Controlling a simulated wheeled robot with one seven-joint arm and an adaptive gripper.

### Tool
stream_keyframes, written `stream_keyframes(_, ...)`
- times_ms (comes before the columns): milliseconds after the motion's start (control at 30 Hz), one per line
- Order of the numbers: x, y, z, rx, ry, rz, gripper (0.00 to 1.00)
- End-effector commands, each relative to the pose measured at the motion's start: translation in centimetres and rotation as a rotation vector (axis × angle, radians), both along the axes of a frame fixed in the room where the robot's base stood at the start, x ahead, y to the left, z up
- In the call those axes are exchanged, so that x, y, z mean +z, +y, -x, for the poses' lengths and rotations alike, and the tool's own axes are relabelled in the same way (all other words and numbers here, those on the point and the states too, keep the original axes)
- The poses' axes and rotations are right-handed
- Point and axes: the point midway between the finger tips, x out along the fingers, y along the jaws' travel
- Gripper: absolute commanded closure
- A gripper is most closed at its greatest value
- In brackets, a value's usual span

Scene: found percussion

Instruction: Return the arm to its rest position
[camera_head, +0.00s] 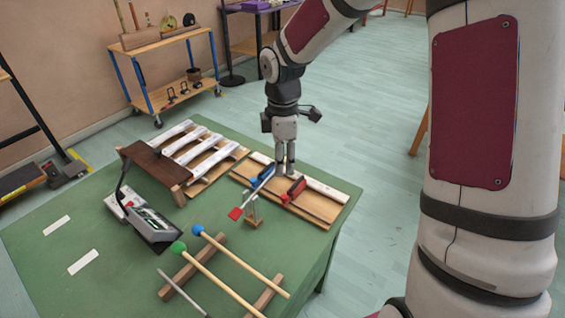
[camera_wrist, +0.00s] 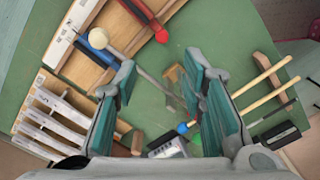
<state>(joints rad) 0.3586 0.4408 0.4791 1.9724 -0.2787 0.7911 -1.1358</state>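My gripper (camera_head: 285,168) hangs fingers down over the right part of the green table (camera_head: 110,252), above a wooden board (camera_head: 315,208) that carries a white bar. In the wrist view my gripper (camera_wrist: 160,80) shows its two fingers well apart, with nothing held between them. My arm reaches out over the table from the right, bent at the elbow. A red-handled tool (camera_head: 293,190) and a blue one (camera_head: 262,176) lie on the board close to the fingertips. A thin rod with a pale ball (camera_wrist: 98,38) passes below the fingers in the wrist view.
A rack of white bars (camera_head: 205,150) stands left of the board. A small wooden stand (camera_head: 254,214) and a device with a raised stalk (camera_head: 153,230) are nearby. Mallets with blue (camera_head: 198,230) and green (camera_head: 178,247) heads lie on wooden rests. A shelf cart (camera_head: 165,45) stands behind.

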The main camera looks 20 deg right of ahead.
Motion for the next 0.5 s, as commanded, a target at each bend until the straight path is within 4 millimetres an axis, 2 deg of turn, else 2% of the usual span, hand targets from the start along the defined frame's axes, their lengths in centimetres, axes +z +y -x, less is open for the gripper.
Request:
stream_keyframes(333,0.2,0.0,0.1,-0.005,-0.003,0.002,0.62)
stream_keyframes(433,1.3,-0.2,0.7,-0.040,-0.013,0.018,0.62)
stream_keyframes(500,2.8,-0.4,1.7,-0.094,-0.027,0.038,0.62)
